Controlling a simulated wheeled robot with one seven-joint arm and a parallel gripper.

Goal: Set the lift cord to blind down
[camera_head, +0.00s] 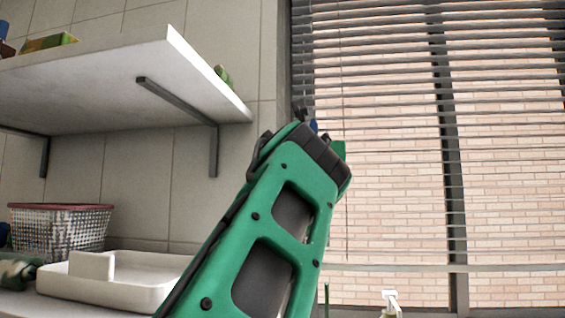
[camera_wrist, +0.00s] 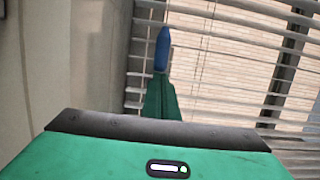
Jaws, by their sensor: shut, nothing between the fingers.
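The window blind (camera_head: 390,62) has grey horizontal slats across the window at the right. They look tilted open, with brick showing between them. The blind also fills the right of the wrist view (camera_wrist: 228,62). A thin vertical line (camera_head: 343,100) runs down near its left side; I cannot tell whether it is the lift cord or a slat string. My gripper (camera_head: 313,125) is raised at the blind's left edge, mostly behind my green arm. In the wrist view my gripper (camera_wrist: 162,48) is shut, its blue tips together in front of the left slat ends.
A white shelf (camera_head: 120,75) on dark brackets juts from the tiled wall at the left. Below it stand a wire basket (camera_head: 60,232) and a white tray (camera_head: 120,285). The space before the window's right side is clear.

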